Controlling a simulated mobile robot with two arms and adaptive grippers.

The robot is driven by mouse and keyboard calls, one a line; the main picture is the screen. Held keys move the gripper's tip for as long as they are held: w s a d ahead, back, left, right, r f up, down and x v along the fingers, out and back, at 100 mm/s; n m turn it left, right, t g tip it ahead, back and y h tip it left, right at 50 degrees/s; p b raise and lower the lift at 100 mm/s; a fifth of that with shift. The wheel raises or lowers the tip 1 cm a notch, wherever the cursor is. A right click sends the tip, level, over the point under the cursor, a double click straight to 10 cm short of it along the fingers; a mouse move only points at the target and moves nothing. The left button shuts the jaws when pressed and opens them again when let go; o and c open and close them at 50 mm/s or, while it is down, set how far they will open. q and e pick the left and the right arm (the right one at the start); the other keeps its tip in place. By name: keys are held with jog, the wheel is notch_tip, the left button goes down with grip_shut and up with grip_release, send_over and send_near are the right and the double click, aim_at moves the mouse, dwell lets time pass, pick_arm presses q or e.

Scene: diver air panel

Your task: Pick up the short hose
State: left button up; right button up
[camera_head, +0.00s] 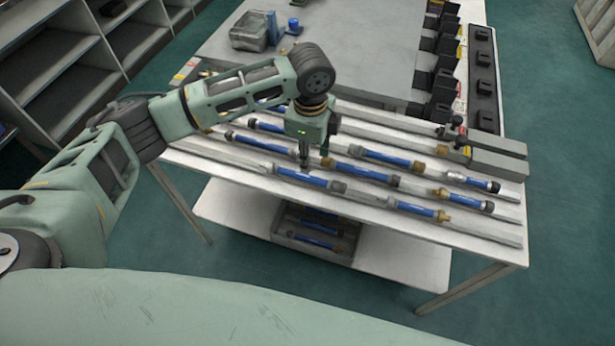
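Several blue hoses with dark, silver or brass end fittings lie in rows along pale rails on the white table. My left gripper (304,163) points down over the front row, at the blue hose (312,180) left of the middle. Its fingertips look close to that hose; I cannot tell whether they touch it or are open. Another blue hose (415,208) lies farther right in the same row. A hose that looks shorter, with a silver part (470,181), lies at the right. Which one is the short hose is not clear. My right gripper is out of view.
The white table (500,251) has a grey panel (340,45) at the back, with black units (443,70) along its right side. A crate (285,238) with more blue hoses stands on the lower shelf. Grey shelving (60,50) is at the left. Green floor is free at the right.

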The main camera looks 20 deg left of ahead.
aim_at(308, 176)
pick_arm(q)
jog(key=f, duration=0.2)
jog(key=f+p, duration=0.1)
jog(key=f, duration=0.1)
jog(key=f+p, duration=0.1)
jog(key=f, duration=0.1)
jog(key=shift+s+a+f, duration=0.2)
jog(key=shift+s, duration=0.15)
jog(key=shift+f, duration=0.6)
jog(key=shift+c, duration=0.7)
grip_shut()
